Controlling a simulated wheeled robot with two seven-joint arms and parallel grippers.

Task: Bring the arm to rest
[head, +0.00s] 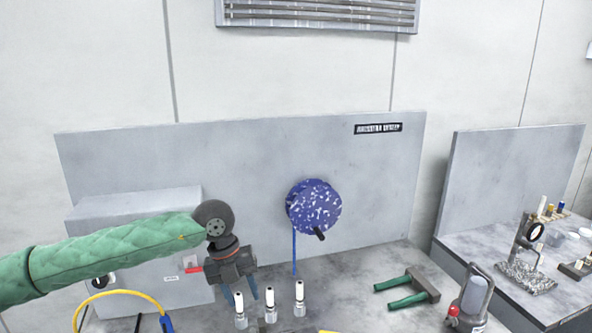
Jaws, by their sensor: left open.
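My left arm (120,250), in a green quilted sleeve, reaches in from the left. Its dark gripper (243,298) points down over the grey bench, with its two blue fingers apart. My right gripper is not in view.
A blue speckled disc (314,205) is on the grey back panel (240,160). A grey box (140,215) stands behind my arm. A yellow cable (125,294) curves front left.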

